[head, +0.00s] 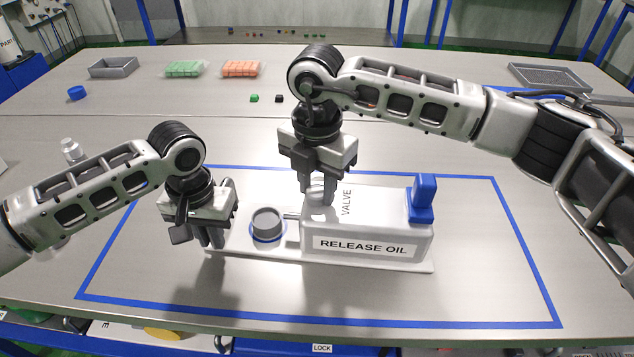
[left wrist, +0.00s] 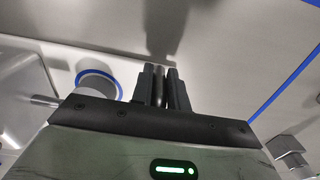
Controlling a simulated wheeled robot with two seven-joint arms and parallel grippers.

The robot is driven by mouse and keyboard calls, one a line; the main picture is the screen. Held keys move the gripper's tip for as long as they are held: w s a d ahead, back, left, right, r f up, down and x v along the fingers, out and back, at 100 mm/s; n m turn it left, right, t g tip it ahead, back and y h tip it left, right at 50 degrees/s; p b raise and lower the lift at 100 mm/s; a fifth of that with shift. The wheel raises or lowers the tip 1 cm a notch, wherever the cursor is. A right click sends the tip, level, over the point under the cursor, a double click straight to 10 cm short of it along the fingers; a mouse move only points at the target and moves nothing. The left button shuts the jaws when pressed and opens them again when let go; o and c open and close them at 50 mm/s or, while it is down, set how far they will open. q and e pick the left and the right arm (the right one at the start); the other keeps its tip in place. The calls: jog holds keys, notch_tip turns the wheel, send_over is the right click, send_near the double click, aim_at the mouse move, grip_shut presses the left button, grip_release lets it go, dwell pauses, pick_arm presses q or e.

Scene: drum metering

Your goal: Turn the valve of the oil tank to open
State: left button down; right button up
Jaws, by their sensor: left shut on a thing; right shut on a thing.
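The oil tank (head: 418,232) is a white box marked VALVE and RELEASE OIL, standing on a white base plate (head: 290,256). The pale round valve knob (head: 316,186) sits on its top left. My right gripper (head: 318,192) comes down from above, shut on this knob and partly hiding it. My left gripper (head: 208,238) points down at the left end of the base plate. In the left wrist view its fingers (left wrist: 160,90) are shut on a thin grey piece (left wrist: 158,88), which I cannot clearly identify. A blue piece (head: 423,198) stands on the tank's right end.
A round grey cup (head: 266,221) with a blue ring stands under the tank's short spout (head: 291,216). Blue tape (head: 320,324) frames this area. Trays, green and orange packs (head: 241,68), small blocks and a blue cap (head: 77,93) lie farther back. The front right is clear.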

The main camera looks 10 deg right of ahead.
aim_at(317, 190)
jog(key=n, duration=0.7)
jog(key=shift+r, duration=0.1)
jog(key=n, duration=0.3)
jog(key=shift+n, duration=2.3)
jog(key=o, duration=1)
notch_tip(317, 190, up, 12)
